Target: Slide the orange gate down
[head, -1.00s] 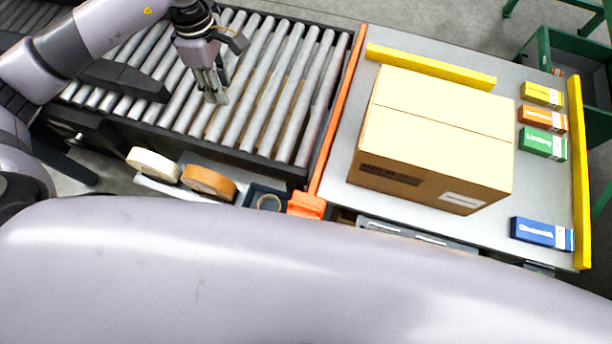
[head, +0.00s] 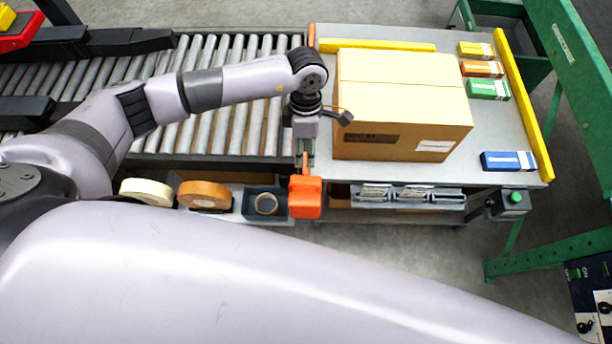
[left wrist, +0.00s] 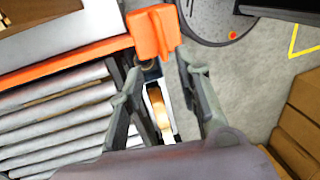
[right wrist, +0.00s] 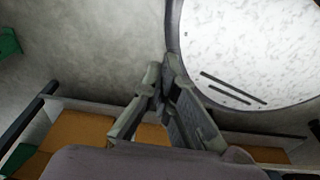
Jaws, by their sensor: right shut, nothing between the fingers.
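The orange gate is a long thin bar between the roller conveyor and the grey table, with a block-shaped orange handle (head: 305,197) at its near end. In the head view my left arm covers most of the bar. My left gripper (head: 303,160) points down over the bar, just behind the handle. In the left wrist view the gripper (left wrist: 160,65) is open and empty, with the orange handle (left wrist: 152,32) just beyond its fingertips; I see no clear contact. My right gripper (right wrist: 163,70) is shut and empty, and outside the head view.
A cardboard box (head: 400,100) sits on the grey table (head: 320,165) right of the gate. Small coloured boxes line the table's right side, with yellow rails (head: 380,46) at its edges. Tape rolls (head: 204,195) lie left of the handle. The roller conveyor (head: 235,135) is bare near the gate.

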